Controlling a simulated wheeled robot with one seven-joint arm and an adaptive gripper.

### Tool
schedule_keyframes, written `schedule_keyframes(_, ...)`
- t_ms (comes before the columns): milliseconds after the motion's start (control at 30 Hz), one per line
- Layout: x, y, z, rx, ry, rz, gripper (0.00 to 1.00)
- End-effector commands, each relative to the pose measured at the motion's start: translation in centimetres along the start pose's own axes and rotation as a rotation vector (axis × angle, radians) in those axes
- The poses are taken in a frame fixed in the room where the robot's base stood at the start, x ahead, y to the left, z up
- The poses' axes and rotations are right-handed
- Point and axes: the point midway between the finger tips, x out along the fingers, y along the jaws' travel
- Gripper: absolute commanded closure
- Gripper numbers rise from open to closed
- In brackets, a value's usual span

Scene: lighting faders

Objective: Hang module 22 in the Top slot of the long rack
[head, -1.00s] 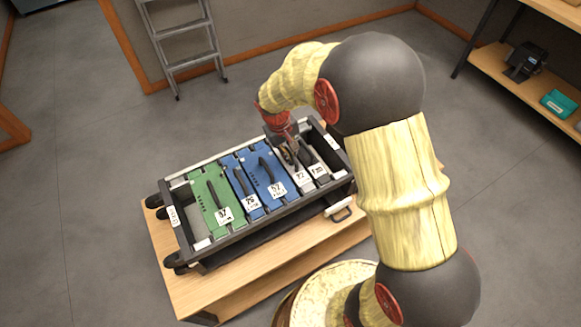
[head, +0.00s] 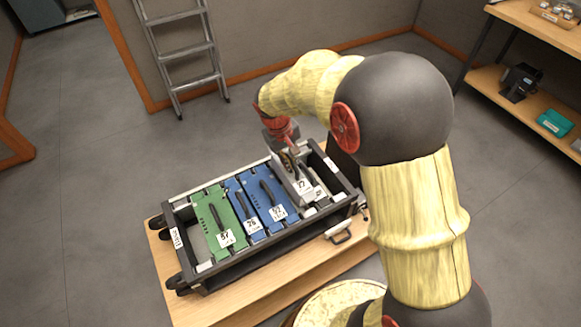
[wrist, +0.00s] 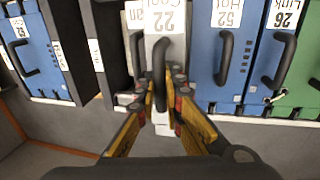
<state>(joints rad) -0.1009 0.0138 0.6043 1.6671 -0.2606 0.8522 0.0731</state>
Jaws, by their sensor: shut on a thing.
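Module 22 is a narrow pale module (head: 283,178) with a black handle, above the dark case (head: 178,212) near its right end. My gripper (head: 291,158) is shut on its handle, and the module stands higher than its neighbours. In the wrist view my gripper (wrist: 164,103) has a finger on each side of the black handle, under the upside-down 22 label (wrist: 165,20). The module's lower end is hidden in the case, so I cannot tell whether it is fully clear. I cannot identify the long rack or its Top slot for certain.
The case holds a green module (head: 213,217) and blue modules (head: 245,214), with another pale module (head: 317,190) at the right. It stands on a wooden platform (head: 240,298). In the wrist view, a blue module (wrist: 38,62) sits in a dark frame at left. A ladder (head: 183,55) stands behind.

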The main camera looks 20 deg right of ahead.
Motion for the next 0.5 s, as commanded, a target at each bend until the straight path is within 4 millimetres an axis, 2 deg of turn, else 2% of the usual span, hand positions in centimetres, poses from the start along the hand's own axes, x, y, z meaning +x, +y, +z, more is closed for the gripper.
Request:
schedule_keyframes(33, -0.9, 0.2, -0.1, 0.001, 0.003, 0.001, 1.00)
schedule_keyframes(500, -4.6, 0.9, -0.1, 0.000, 0.002, 0.001, 1.00)
